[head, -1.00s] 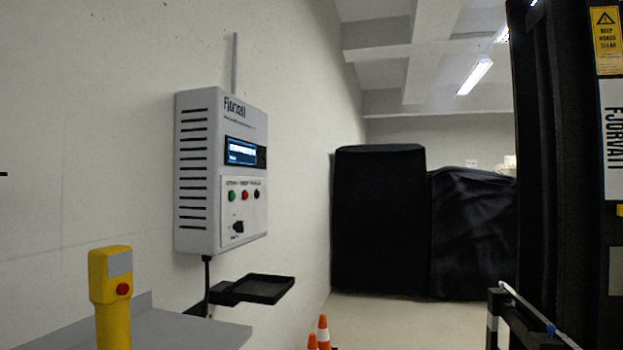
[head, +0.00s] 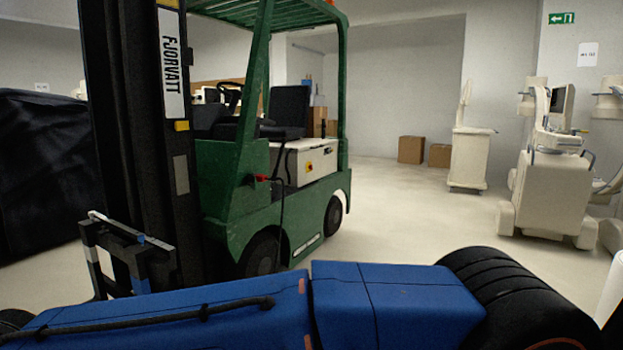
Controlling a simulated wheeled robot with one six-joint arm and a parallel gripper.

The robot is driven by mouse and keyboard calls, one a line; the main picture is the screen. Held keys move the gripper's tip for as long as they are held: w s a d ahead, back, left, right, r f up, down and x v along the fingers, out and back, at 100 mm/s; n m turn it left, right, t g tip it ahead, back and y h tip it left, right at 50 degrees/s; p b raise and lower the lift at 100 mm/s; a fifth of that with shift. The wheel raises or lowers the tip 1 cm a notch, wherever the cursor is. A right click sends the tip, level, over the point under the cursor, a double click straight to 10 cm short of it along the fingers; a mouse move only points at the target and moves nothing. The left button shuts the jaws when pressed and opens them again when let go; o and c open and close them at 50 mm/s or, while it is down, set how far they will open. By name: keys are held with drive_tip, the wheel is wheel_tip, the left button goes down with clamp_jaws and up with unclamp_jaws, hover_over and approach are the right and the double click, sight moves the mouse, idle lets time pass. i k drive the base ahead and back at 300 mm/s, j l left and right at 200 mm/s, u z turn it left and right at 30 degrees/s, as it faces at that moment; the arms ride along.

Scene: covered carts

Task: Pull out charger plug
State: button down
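A green forklift (head: 228,190) stands left of centre in the head view, with its black mast facing me. A black cable (head: 281,195) hangs down the forklift's side from near this box. A small red part (head: 261,178) shows left of the cable; I cannot tell whether it is the plug. The wall charger is out of view now. My blue-sleeved arm crosses the bottom of the view, but my gripper is not visible.
A black-covered object (head: 40,170) stands at the left. A dark frame (head: 130,255) is in front of the mast. Cardboard boxes (head: 411,149) lie at the back. Pale medical carts (head: 548,190) stand at the right. The floor (head: 400,215) between forklift and carts is clear.

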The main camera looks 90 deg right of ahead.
sight(260, 178)
drive_tip(key=z, duration=2.6)
drive_tip(key=i+l+u, duration=0.1)
drive_tip(key=l, duration=0.25)
drive_tip(key=i+l+u, duration=0.15)
drive_tip(key=i+l, duration=0.2)
drive_tip(key=i+l+u, duration=0.1)
drive_tip(key=l, duration=0.25)
drive_tip(key=i+l+u, duration=0.1)
drive_tip(key=i+l, duration=0.15)
drive_tip(key=l, duration=0.15)
drive_tip(key=i+l+u, duration=0.1)
drive_tip(key=l, duration=0.25)
drive_tip(key=i+l+u, duration=0.15)
drive_tip(key=l, duration=0.3)
drive_tip(key=i+l+u, duration=0.1)
drive_tip(key=l, duration=0.3)
drive_tip(key=i+l+u, duration=0.1)
drive_tip(key=l, duration=0.35)
drive_tip(key=i, duration=0.1)
